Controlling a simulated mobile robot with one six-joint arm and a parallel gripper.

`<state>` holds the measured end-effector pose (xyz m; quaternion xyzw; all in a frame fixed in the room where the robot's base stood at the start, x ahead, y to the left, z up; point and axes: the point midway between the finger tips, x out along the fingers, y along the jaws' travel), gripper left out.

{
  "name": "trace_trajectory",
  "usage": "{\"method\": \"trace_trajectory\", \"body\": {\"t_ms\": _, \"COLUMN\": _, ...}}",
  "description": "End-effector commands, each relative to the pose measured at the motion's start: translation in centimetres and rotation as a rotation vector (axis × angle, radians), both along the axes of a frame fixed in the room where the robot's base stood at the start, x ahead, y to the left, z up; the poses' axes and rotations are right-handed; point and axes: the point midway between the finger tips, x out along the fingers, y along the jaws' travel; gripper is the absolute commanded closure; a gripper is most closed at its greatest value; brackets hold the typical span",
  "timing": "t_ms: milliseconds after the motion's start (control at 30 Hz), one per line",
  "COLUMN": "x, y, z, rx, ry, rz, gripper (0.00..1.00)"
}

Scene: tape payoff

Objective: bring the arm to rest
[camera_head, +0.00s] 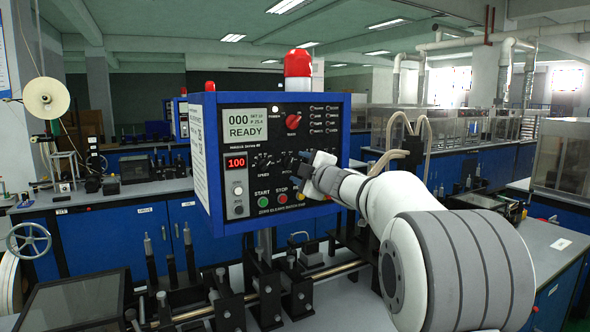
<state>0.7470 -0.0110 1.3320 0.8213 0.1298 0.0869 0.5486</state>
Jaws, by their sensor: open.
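My arm (400,215) reaches from the lower right toward the blue control box (345,140) in the middle of the view. My gripper (318,178) is in front of the lower right part of the panel and hides some of its controls. I see nothing held in it. Whether it touches the panel cannot be told. The panel's green display (247,124) reads "000" and "READY", and a red display (236,162) reads "100". A green START button (263,199) and a red STOP button (281,197) show left of my gripper.
Below the box, a metal shaft (335,269) with black clamps runs over the grey bench. A dark flat panel (75,300) stands at lower left, near a handwheel (28,240). A cream reel (46,98) stands at far left. A red beacon (298,64) tops the box.

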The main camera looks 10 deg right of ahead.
Motion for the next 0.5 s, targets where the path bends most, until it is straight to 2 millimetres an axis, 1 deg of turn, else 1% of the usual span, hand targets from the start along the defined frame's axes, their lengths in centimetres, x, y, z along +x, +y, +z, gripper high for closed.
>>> {"method": "trace_trajectory", "body": {"t_ms": 33, "x": -0.7, "y": -0.3, "z": 0.0, "rx": 0.000, "ry": 0.000, "rz": -0.002, "gripper": 0.46}}
{"method": "trace_trajectory", "body": {"t_ms": 100, "x": -1.3, "y": -0.5, "z": 0.0, "rx": 0.000, "ry": 0.000, "rz": -0.002, "gripper": 0.46}}
{"method": "trace_trajectory", "body": {"t_ms": 200, "x": -1.8, "y": -0.7, "z": -0.1, "rx": 0.000, "ry": 0.000, "rz": -0.001, "gripper": 0.46}}
{"method": "trace_trajectory", "body": {"t_ms": 500, "x": -2.0, "y": -0.7, "z": 0.0, "rx": 0.000, "ry": 0.001, "rz": -0.001, "gripper": 0.46}}
